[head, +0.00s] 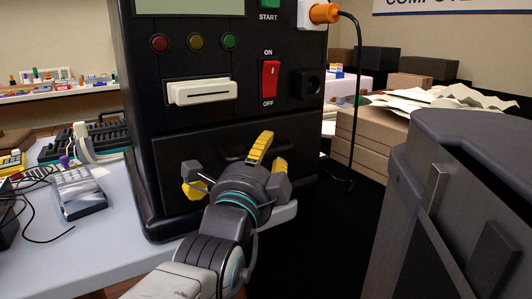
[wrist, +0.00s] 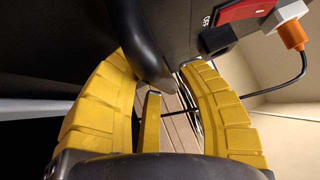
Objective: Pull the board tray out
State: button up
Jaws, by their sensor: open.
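The board tray (head: 180,150) appears as the wide black front panel low on the black machine, and it looks flush with the body. Its dark handle (head: 232,157) is partly hidden behind my gripper. My gripper (head: 236,170) is at the tray front, with its yellow fingers spread. In the wrist view, a rounded black bar (wrist: 147,55), which looks like the handle, reaches between the open fingers (wrist: 155,78). I cannot tell whether any finger touches it.
The machine has a red power switch (head: 269,80) and a white slot piece (head: 202,91). An orange plug (head: 324,13) trails a black cable at right. A grey table (head: 110,240) with handhelds stands left. A dark grey cabinet (head: 470,190) is close at right.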

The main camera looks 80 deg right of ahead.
jog(key=shift+c, duration=0.2)
grip_shut()
jog(key=shift+f, duration=0.1)
